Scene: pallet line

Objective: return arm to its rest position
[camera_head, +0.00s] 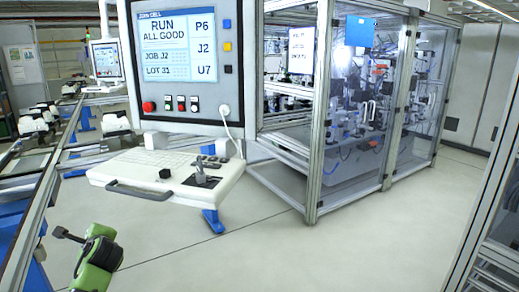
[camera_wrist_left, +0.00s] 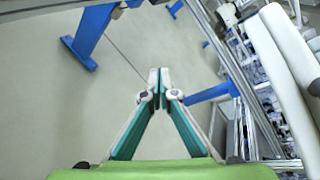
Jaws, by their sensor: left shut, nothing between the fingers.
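My left arm's green wrist end shows at the bottom left of the head view, with my left gripper (camera_head: 60,232) pointing up and left beside the conveyor rail. In the left wrist view my left gripper (camera_wrist_left: 159,76) has its two fingers meeting at the tips, with nothing between them. Pale floor lies behind the fingers. Most of the left arm is outside the head view. My right gripper is in neither view.
A control panel (camera_head: 182,60) reading "RUN ALL GOOD" stands ahead above a white keyboard shelf (camera_head: 130,176). A conveyor rail (camera_head: 42,212) runs along the left. A glazed machine cell (camera_head: 345,160) stands behind to the right. The middle floor is clear.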

